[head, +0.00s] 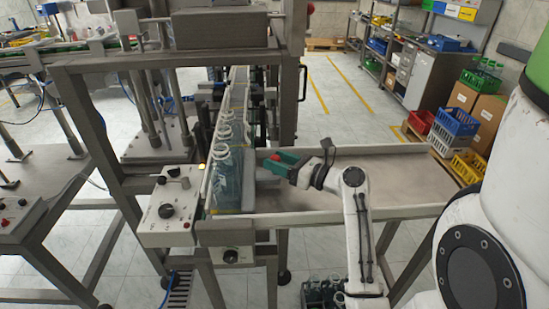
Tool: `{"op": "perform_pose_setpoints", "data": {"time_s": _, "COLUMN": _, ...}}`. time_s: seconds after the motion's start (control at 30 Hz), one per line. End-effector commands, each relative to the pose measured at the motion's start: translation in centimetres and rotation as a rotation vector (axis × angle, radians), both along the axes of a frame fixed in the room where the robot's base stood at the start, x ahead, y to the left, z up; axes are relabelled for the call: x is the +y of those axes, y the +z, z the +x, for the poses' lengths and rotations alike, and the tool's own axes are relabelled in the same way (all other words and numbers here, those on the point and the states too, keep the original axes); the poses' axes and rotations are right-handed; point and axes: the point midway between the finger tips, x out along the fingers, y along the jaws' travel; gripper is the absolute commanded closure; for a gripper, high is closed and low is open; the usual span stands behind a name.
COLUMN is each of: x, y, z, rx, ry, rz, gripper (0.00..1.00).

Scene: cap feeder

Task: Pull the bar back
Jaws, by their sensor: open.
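My arm reaches in from the lower right over the metal table, and my gripper (291,171) is above its left part. The jaws are open; the fingertips are small and partly hidden. A green block with a red spot (281,160) is right at the gripper; I cannot tell whether they touch. A pale grey piece (268,174), perhaps part of the bar, shows just below it, beside the row of clear bottles (226,165). The bar's full length cannot be made out.
The metal table (410,180) is bare to the right and has raised rims. A control box with knobs (167,207) stands left of the bottles. A machine frame (160,60) rises behind. A bottle crate (322,292) is on the floor below. Shelves and coloured crates (455,122) are at the back right.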

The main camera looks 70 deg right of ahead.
Motion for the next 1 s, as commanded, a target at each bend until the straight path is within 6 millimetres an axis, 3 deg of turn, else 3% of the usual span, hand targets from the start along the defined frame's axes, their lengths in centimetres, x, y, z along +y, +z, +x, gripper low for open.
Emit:
{"op": "perform_pose_setpoints", "data": {"time_s": 0.2, "x": -0.26, "y": 0.04, "z": 1.40, "rx": 0.000, "ry": 0.001, "rz": -0.001, "gripper": 0.43}}
{"op": "perform_pose_setpoints", "data": {"time_s": 0.47, "x": -0.27, "y": 0.00, "z": 1.49, "rx": 0.000, "ry": 0.001, "rz": -0.001, "gripper": 0.43}}
{"op": "perform_pose_setpoints", "data": {"time_s": 1.0, "x": -0.27, "y": -0.01, "z": 1.46, "rx": 0.000, "ry": 0.000, "rz": -0.001, "gripper": 0.94}}
